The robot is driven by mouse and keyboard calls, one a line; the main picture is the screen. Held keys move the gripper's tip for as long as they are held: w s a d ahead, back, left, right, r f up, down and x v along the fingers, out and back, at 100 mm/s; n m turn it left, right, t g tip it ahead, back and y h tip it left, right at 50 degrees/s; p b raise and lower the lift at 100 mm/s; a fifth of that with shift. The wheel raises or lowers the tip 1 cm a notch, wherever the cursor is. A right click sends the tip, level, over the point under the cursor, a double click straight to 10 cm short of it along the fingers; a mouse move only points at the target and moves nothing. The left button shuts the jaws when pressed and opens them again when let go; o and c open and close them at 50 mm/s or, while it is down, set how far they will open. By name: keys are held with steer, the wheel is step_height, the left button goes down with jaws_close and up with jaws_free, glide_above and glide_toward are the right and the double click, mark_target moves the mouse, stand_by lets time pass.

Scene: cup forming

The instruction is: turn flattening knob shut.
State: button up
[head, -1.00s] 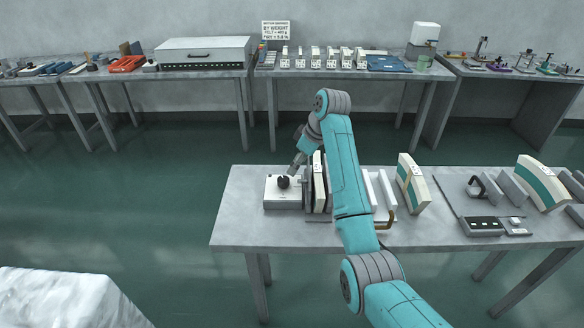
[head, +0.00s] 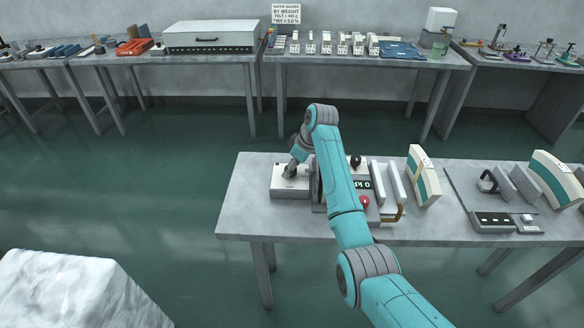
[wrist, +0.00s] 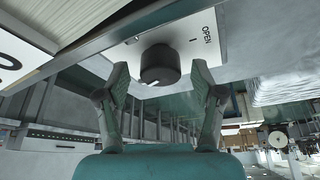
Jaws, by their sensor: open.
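The flattening knob (wrist: 160,64) is a black round knob on a white panel (wrist: 228,20) in the wrist view. The word OPEN is printed on the panel to its right, with a short tick mark near it. My gripper (wrist: 161,72) is open, with one finger on each side of the knob; a gap shows on both sides. In the head view the white box (head: 284,190) stands at the table's left end, and my gripper (head: 289,171) is over it and hides the knob.
Right of the box are a digital display (head: 365,184), a red button (head: 364,202) and a black knob (head: 355,162), partly behind my arm. A cream block (head: 424,176) stands farther right. The table (head: 245,200) is bare left of the box.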

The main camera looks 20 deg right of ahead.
steer(key=shift+f, duration=0.2)
steer(key=c, duration=1.1)
steer(key=shift+c, duration=0.2)
steer(key=shift+a, duration=0.1)
